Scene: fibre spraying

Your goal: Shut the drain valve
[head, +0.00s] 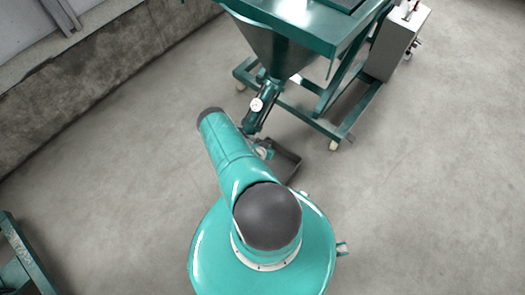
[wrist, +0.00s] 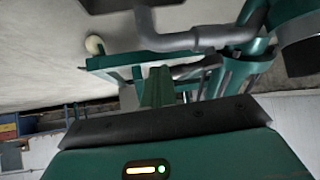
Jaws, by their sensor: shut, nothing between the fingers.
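The green hopper machine (head: 285,45) has a dark sloping tube (head: 262,107) under its funnel, with a small pale round fitting (head: 256,104) on it. Low on that tube, small grey fittings (head: 264,152) show beside my arm. In the wrist view a grey bent outlet pipe (wrist: 180,40) runs from the green tube. I cannot clearly make out the drain valve's handle or its position. My gripper (wrist: 157,85) shows its green fingers together and empty, pointing toward the pipe and apart from it as far as I can tell. In the head view my arm hides it.
A dark tray (head: 283,162) lies on the floor below the outlet. The machine's wheeled green frame (head: 318,122) and a grey control box (head: 396,45) stand behind. A low concrete wall (head: 80,85) runs at the left. The floor at right is clear.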

